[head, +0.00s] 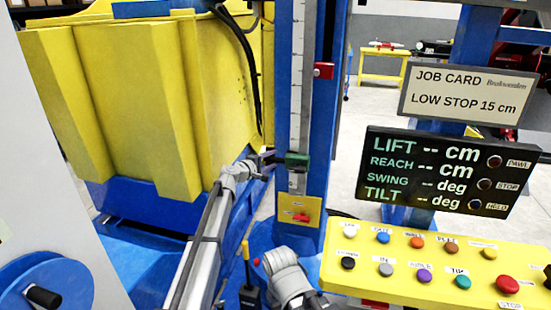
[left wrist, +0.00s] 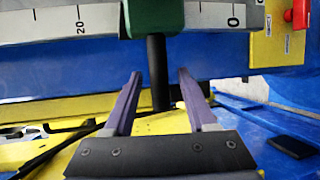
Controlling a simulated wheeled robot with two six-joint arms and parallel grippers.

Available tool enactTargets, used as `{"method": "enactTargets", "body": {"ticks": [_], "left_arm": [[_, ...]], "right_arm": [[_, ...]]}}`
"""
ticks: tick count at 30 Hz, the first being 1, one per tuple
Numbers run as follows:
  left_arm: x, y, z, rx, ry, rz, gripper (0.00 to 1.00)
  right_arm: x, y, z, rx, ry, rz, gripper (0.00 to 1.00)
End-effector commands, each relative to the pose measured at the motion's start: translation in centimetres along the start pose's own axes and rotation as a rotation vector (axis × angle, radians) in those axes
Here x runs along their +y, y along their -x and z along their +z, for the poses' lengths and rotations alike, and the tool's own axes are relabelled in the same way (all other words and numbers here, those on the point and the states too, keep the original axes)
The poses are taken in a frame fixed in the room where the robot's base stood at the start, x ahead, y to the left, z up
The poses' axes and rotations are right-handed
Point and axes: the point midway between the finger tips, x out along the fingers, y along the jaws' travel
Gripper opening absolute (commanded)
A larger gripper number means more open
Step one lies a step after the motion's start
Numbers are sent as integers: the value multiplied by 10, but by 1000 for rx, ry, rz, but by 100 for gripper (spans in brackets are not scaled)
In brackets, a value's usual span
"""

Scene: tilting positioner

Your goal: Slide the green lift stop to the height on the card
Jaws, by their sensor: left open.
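The green lift stop (head: 297,160) sits on the pale graduated scale (head: 300,100) of the blue upright post. In the left wrist view the green stop (left wrist: 155,15) lies between the 20 and 0 marks, roughly midway. Its black handle (left wrist: 157,70) sticks out towards my left gripper. My left gripper (left wrist: 160,77) is open, with one finger on each side of the handle and visible gaps to both. In the head view my left gripper (head: 268,160) is just left of the stop. The job card (head: 458,93) reads LOW STOP 15 cm.
A red stop (head: 323,70) sits higher on the post. A yellow plate with a red knob (head: 301,217) is below the scale. The display (head: 440,172) shows dashes for all values. A yellow button panel (head: 430,270) stands at the lower right. A large yellow structure (head: 130,100) fills the left.

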Motion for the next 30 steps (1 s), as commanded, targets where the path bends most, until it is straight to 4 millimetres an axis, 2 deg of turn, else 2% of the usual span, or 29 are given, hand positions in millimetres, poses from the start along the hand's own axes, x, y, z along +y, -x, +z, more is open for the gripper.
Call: {"method": "enactTargets", "body": {"ticks": [1, 6, 9, 17, 20, 23, 26, 30], "left_arm": [[1, 13, 1, 2, 1, 0, 57], [1, 38, 1, 1, 0, 1, 57], [0, 43, 0, 1, 0, 1, 57], [0, 43, 0, 0, -1, 0, 57], [-8, 51, 8, -12, -34, -27, 57], [-34, 77, 29, -53, -137, -114, 57], [-77, 120, 58, -121, -295, -269, 57], [-144, 194, 87, -228, -505, -526, 57]], "right_arm": [[0, 3, 0, 0, 0, 0, 50], [1, 7, 0, 0, 0, 0, 50], [1, 8, 0, 0, 0, 0, 50], [1, 7, 0, 0, 0, 0, 50], [1, 7, 0, 0, 0, 0, 50], [1, 7, 0, 0, 0, 0, 50], [1, 7, 0, 0, 0, 0, 50], [1, 8, 0, 0, 0, 0, 50]]}}
